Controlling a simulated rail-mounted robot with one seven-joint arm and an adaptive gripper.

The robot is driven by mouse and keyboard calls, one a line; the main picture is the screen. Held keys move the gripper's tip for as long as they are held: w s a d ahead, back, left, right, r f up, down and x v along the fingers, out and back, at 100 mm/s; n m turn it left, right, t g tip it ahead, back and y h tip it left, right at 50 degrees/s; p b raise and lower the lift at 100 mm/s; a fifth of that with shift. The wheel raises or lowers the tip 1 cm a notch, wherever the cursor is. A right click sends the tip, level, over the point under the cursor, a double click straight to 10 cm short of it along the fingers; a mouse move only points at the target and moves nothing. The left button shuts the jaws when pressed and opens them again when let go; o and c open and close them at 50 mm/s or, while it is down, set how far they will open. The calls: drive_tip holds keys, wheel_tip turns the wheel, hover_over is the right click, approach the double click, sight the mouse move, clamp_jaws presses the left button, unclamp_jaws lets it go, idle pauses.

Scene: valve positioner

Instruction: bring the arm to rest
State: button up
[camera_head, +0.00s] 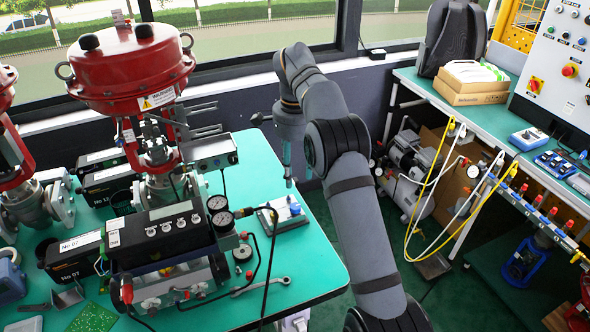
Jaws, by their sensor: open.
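My grey arm (345,190) rises from the lower right, bends at the top near the window and hangs down over the right edge of the green-topped table (325,263). My gripper (289,182) points downward at its end, seen nearly side-on. It is open and holds nothing that I can see. It hangs above or behind a small grey device with a blue knob (293,208); the exact gap cannot be told.
A red-topped valve (130,65) with a positioner unit (165,235) and gauges fills the table's left. A wrench (262,286) and black cable lie near its front. A second bench (465,110) with a backpack and boxes stands right. Floor shows between the benches.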

sight(295, 206)
idle(0.5)
wheel_tip(295, 206, down, 12)
drive_tip(key=shift+r, duration=0.1)
idle(0.5)
